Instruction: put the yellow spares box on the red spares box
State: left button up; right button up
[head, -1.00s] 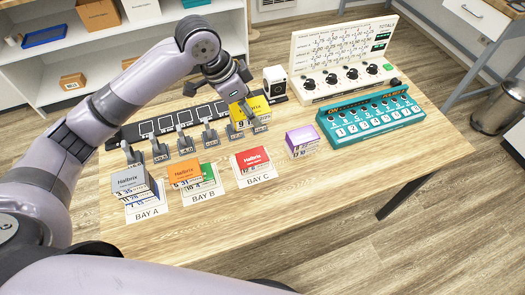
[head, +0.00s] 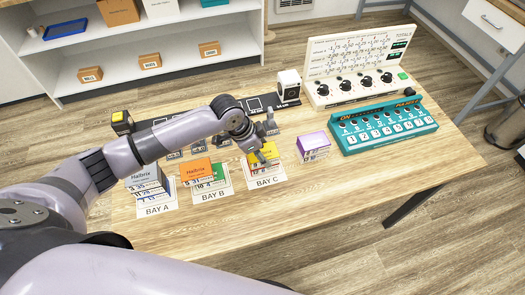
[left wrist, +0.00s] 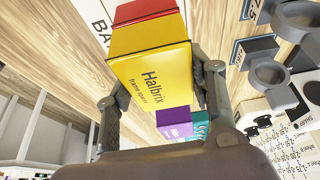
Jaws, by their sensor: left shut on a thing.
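The yellow spares box (head: 270,149) is in my left gripper (head: 265,143), above the BAY C card (head: 266,182) in the head view. In the left wrist view the yellow box (left wrist: 150,75) sits between the two fingers of the left gripper (left wrist: 160,85), which is shut on it. The red spares box (left wrist: 143,11) shows just past the yellow box's far edge in the wrist view. In the head view the red box is mostly hidden under the yellow box and the gripper. I cannot tell whether the two boxes touch. My right gripper is not in view.
An orange box (head: 196,168) stands at BAY B beside a green one (head: 217,170). A grey box (head: 146,174) stands at BAY A. A purple box (head: 313,141) is right of BAY C, then a teal keyed device (head: 388,126). The table front (head: 300,205) is clear.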

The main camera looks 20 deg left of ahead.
pick_arm(q)
jog(key=shift+f, duration=0.15)
jog(key=o, duration=1.3)
jog(key=v, duration=1.2)
jog(key=shift+b, duration=0.4)
jog(key=shift+s, duration=0.1)
